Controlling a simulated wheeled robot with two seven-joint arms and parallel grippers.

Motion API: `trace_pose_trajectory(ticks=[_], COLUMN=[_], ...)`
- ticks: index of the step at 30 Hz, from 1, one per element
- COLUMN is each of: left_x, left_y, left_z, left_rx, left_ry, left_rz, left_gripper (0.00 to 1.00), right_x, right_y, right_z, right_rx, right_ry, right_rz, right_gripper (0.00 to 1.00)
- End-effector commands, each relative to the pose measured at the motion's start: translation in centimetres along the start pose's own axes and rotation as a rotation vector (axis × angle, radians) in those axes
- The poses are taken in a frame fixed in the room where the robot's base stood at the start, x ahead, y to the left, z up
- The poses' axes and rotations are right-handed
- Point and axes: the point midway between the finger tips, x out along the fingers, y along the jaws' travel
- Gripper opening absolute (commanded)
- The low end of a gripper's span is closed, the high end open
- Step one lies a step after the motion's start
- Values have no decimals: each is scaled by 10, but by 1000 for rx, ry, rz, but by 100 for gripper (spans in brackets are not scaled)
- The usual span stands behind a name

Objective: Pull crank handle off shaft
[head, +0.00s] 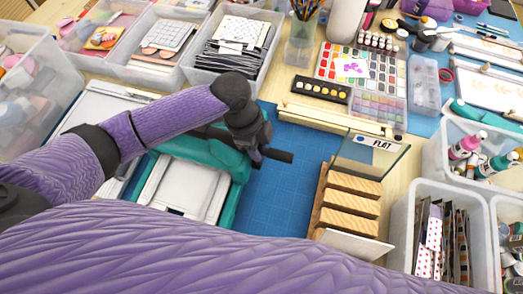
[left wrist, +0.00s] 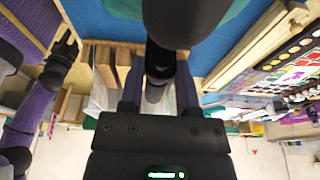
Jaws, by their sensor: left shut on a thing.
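The teal die-cutting machine (head: 226,205) with a white bed stands on the blue mat, partly behind my left arm. My left gripper (head: 258,152) is at its far right corner, pointing down. In the left wrist view, the left gripper's fingers (left wrist: 160,85) are shut on the dark crank handle (left wrist: 156,62), whose rounded dark body appears to fill the top of that view. In the head view the handle is mostly hidden by the gripper; whether it is on the shaft I cannot tell. My right gripper (left wrist: 66,45) shows in the left wrist view, fingers apart and apparently empty.
A wooden slotted rack (head: 349,208) with a clear panel stands right of the machine. A cream bar-like tool (head: 335,119) lies behind it. Paint palettes (head: 362,70) and clear bins (head: 235,45) fill the back. Bare blue mat (head: 275,200) lies between machine and rack.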

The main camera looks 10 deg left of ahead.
Motion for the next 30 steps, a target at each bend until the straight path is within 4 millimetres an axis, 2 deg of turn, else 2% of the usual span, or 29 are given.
trace_pose_trajectory(ticks=[23, 26, 30], left_x=[4, -1, -15], left_y=[0, 0, 0], left_z=[-17, -18, -22], left_rx=[-1, -1, 0], left_ry=[-3, -3, -3], left_rz=[0, -1, -1], left_gripper=[0, 0, 0], right_x=[-4, -9, -25], right_y=[1, 2, 3], right_z=[0, 0, -2], right_rx=[-1, -1, -1], right_ry=[-1, 0, 4], right_rz=[2, 3, 4], right_gripper=[46, 46, 46])
